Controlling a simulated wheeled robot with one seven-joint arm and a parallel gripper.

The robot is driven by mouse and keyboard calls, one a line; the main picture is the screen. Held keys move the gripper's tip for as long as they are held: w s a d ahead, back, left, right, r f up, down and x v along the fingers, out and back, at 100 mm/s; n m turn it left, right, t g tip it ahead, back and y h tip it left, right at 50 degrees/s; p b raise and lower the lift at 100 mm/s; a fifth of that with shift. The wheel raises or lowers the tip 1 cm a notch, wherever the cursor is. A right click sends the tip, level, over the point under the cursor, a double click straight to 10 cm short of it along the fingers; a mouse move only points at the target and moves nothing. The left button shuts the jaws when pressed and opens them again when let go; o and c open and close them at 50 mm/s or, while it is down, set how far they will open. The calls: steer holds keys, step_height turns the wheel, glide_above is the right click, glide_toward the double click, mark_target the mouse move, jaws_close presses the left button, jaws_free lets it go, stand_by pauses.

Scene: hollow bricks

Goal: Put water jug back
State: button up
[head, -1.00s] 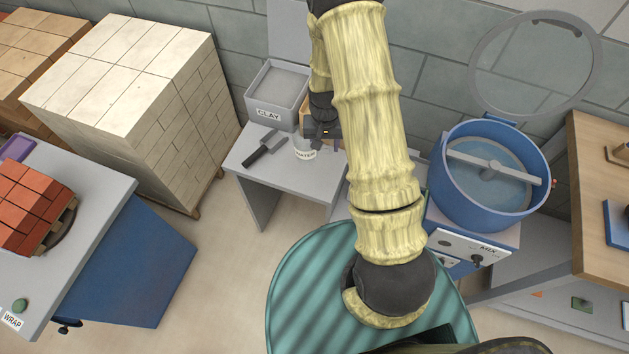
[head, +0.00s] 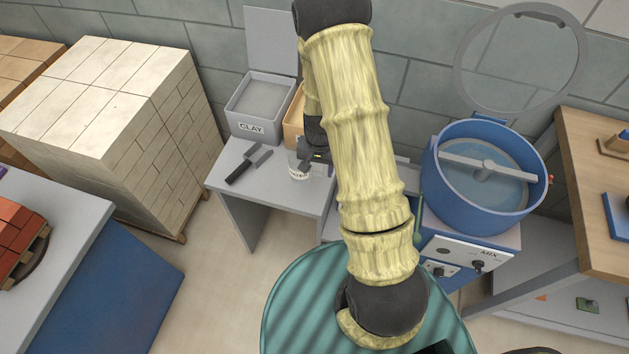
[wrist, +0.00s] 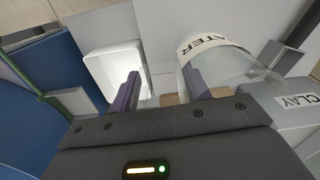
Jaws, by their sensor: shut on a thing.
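The water jug (head: 298,173) is clear with a white label band, at the grey side table by the wall. In the wrist view the jug (wrist: 222,66) shows tilted in the picture, with the letters "ATER" readable, at the right finger. My gripper (wrist: 160,88) is shut on the jug; the exact part between the fingers is hard to make out. In the head view my gripper (head: 317,156) is partly hidden by my arm and sits at the jug's upper right. I cannot tell whether the jug's base touches the table.
The side table (head: 280,192) also holds a trowel (head: 248,165) and a grey clay bin (head: 258,105), left of the jug. A tan box (head: 292,118) stands behind. The blue mixer (head: 450,190) is to the right; a stack of pale bricks (head: 120,100) is to the left.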

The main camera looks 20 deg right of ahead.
steer(key=shift+f, duration=1.2)
steer(key=shift+f, duration=2.05)
steer(key=shift+f, duration=0.2)
steer(key=o, duration=1.4)
step_height(320, 180, up, 12)
steer(key=shift+r, duration=0.2)
